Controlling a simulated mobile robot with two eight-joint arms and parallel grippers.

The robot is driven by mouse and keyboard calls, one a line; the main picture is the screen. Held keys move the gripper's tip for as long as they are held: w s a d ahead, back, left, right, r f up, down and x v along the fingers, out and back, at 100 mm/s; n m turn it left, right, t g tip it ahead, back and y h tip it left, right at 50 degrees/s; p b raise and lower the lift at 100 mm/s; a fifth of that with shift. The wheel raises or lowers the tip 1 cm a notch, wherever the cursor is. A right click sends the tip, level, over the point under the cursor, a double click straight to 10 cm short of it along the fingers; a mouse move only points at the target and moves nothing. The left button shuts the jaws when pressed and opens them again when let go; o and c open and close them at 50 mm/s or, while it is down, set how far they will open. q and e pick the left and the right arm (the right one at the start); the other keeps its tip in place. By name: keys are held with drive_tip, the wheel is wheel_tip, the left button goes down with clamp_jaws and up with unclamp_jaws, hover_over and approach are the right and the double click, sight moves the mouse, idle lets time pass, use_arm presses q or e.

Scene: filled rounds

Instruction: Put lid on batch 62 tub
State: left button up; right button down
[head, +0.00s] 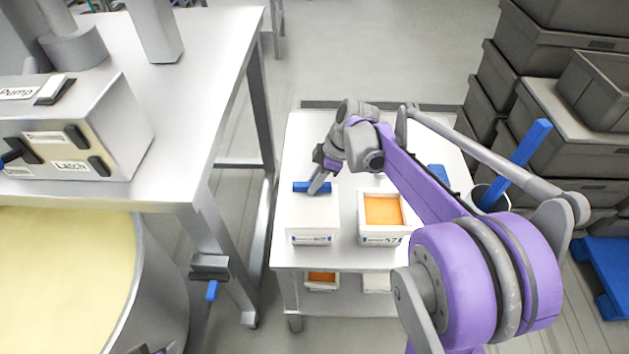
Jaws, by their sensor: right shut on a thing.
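My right gripper (319,180) is shut on the blue handle (311,187) of a white lid (313,208). The lid covers the top of a white tub (312,239) at the left of the cart top; I cannot tell if it is fully seated. The tub's small label is too blurred to read surely. A second white tub (380,234), labelled 57, stands beside it to the right, open, with orange contents. A small dark part at the bottom edge, left of centre, seems to be my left gripper (150,349); its jaws cannot be made out.
The white cart (420,236) has more tubs on its lower shelf, one with orange contents (322,277). A container with a blue-handled tool (528,150) stands at the right, partly behind my arm. Grey crates (552,66) are stacked at right. A steel table (215,70) stands left.

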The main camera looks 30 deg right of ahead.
use_arm(q)
drive_tip(key=shift+f, duration=0.15)
use_arm(e)
drive_tip(key=shift+f, duration=0.25)
drive_tip(key=shift+c, duration=0.9)
unclamp_jaws()
drive_tip(key=shift+r, duration=0.1)
drive_tip(key=shift+r+p, duration=2)
drive_tip(key=shift+r, duration=1.45)
use_arm(q)
drive_tip(key=r, duration=0.1)
drive_tip(key=w+r, duration=0.1)
drive_tip(key=r, duration=0.3)
drive_tip(key=shift+w+r, duration=0.25)
drive_tip(key=shift+w, duration=0.15)
drive_tip(key=shift+s, duration=0.1)
